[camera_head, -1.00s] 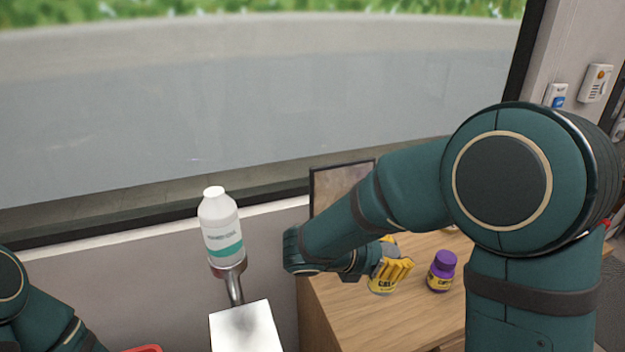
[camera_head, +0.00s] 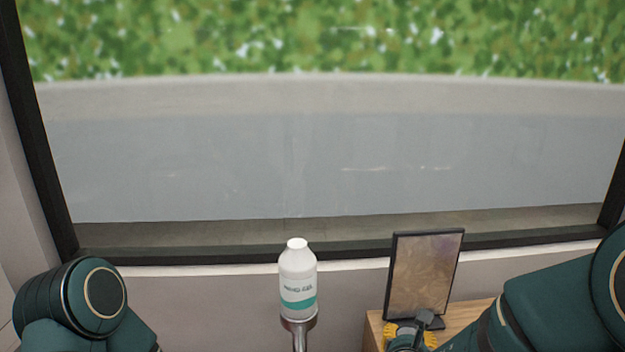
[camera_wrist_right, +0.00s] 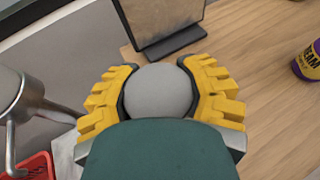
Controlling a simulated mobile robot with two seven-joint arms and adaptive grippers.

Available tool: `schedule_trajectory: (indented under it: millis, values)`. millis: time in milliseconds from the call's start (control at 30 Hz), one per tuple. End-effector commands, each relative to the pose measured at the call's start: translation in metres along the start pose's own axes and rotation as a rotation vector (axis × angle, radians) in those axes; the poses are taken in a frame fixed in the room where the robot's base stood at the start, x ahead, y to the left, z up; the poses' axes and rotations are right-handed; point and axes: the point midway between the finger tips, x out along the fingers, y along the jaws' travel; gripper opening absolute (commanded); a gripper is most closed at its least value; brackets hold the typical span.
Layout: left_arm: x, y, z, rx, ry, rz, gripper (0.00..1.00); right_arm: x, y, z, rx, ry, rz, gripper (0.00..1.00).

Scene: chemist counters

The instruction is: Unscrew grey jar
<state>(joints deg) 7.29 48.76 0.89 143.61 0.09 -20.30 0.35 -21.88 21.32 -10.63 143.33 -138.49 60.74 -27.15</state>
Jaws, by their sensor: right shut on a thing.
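The grey jar (camera_wrist_right: 162,91) shows in the right wrist view as a smooth round grey top between the yellow fingers. My right gripper (camera_wrist_right: 163,96) is shut around it, one finger on each side, over the wooden counter. My dark green wrist housing hides the near part of the jar.
A framed panel on a stand (camera_head: 425,275) stands just behind my right gripper. A purple jar (camera_wrist_right: 308,62) with a yellow label stands to the right on the counter (camera_wrist_right: 262,75). A white bottle (camera_head: 298,275) sits in a metal holder left of the counter. A red container (camera_wrist_right: 35,168) is lower left.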

Motion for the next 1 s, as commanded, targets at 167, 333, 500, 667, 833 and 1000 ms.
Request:
schedule_trajectory:
  millis: [167,333,500,667,833,1000]
  values:
    - [0.000,0.000,0.000,0.000,0.000,0.000,0.76,-0.002,0.006,-0.004,-0.017,-0.001,0.042,0.00]
    - [0.000,0.000,0.000,0.000,0.000,0.000,0.76,-0.003,0.009,-0.006,-0.021,-0.002,0.049,0.00]
    - [0.000,0.000,0.000,0.000,0.000,0.000,0.76,-0.004,0.024,-0.018,-0.033,-0.001,0.075,0.00]
    - [0.000,0.000,0.000,0.000,0.000,0.000,0.76,-0.005,0.046,-0.035,-0.050,0.001,0.115,0.00]
    - [0.000,0.000,0.000,0.000,0.000,0.000,0.76,-0.007,0.071,-0.054,-0.068,0.001,0.160,0.00]
    - [0.000,0.000,0.000,0.000,0.000,0.000,0.76,-0.009,0.095,-0.072,-0.086,0.001,0.203,0.00]
